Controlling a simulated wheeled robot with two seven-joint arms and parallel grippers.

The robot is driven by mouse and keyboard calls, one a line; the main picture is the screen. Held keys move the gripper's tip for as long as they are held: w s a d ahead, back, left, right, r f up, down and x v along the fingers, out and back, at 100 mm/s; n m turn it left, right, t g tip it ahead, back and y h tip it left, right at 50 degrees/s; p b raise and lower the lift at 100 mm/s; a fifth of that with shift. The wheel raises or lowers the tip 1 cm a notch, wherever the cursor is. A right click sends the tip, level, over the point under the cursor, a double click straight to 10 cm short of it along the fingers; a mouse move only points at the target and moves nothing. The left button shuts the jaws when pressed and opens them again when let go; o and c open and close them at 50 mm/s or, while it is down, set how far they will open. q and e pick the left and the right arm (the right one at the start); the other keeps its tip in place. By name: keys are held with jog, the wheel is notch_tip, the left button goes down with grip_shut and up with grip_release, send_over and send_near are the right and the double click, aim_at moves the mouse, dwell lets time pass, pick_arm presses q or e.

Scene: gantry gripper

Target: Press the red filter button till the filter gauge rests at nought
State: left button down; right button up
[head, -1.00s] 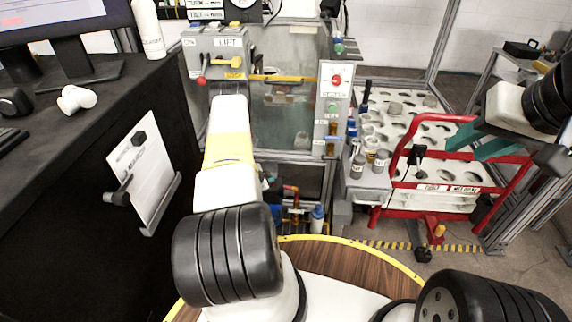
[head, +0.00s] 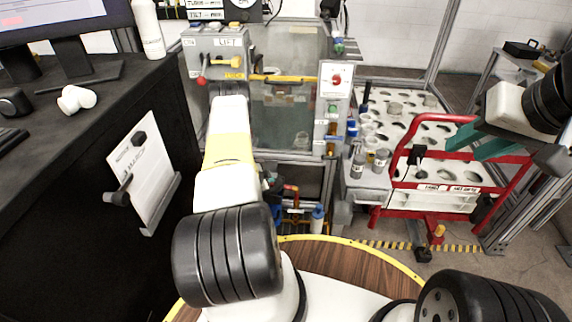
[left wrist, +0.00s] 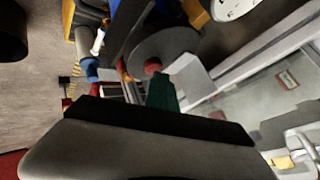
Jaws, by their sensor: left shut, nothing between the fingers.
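In the left wrist view a red button (left wrist: 152,66) sits on a dark round housing. My left gripper (left wrist: 161,92) shows its dark green fingertips, shut and empty, just below the button in the picture; I cannot tell whether they touch it. A white dial (left wrist: 236,6), possibly the filter gauge, is cut off at the top edge, and its reading is not clear. In the head view my left arm hides the left gripper and this button. My right gripper (head: 485,143) has teal fingers and hangs at the right by the red frame; its opening is unclear.
A glass tank (head: 285,115) stands behind my left arm. A LIFT control box (head: 215,55) is at its left, and a panel with another red button (head: 336,80) at its right. A red-framed cart (head: 440,205) and a holed white rack (head: 400,105) stand right.

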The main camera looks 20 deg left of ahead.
pick_arm(q)
jog(key=shift+r, duration=0.65)
jog(key=shift+r, duration=0.1)
jog(key=shift+r, duration=2.4)
